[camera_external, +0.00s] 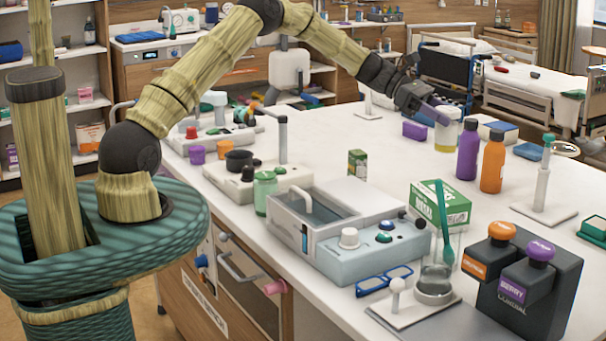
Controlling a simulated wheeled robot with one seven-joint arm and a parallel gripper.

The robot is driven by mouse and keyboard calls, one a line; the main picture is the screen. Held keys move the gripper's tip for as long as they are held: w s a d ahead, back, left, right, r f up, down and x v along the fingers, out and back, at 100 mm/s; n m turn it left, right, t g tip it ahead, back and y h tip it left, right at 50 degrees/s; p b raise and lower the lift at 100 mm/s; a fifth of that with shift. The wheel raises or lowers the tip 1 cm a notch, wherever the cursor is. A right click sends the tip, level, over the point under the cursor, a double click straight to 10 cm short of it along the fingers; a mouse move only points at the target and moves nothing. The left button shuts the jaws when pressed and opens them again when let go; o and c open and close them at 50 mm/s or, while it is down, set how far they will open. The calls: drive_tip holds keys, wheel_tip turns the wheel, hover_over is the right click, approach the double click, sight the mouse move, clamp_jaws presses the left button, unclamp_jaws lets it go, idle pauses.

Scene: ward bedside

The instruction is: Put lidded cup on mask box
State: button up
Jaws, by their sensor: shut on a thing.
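My gripper (438,114) is at the far side of the white table, at the end of my outstretched arm. The fingers hide part of the cup's top. The cup looks upright; I cannot tell whether its base touches the table. A green and white printed box (441,205), which looks like the mask box, sits nearer the camera behind the blue-grey device. Its top is partly crossed by a green spoon-like tool.
A purple bottle (467,150) and an orange bottle (492,162) stand right of the cup. A purple block (414,131) lies to its left. A blue-grey device (368,248) and a dark dispenser stand (528,290) fill the front. The table's middle is fairly clear.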

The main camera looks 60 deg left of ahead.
sight(441, 140)
drive_tip(key=shift+f+p, duration=0.6)
drive_tip(key=shift+f, duration=2.5)
drive_tip(key=shift+a+f+p, duration=0.1)
drive_tip(key=shift+f+p, duration=0.25)
drive_tip(key=shift+f, duration=1.6)
drive_tip(key=o, duration=1.1)
drive_tip(key=shift+f, duration=0.1)
drive_tip(key=shift+s, duration=0.1)
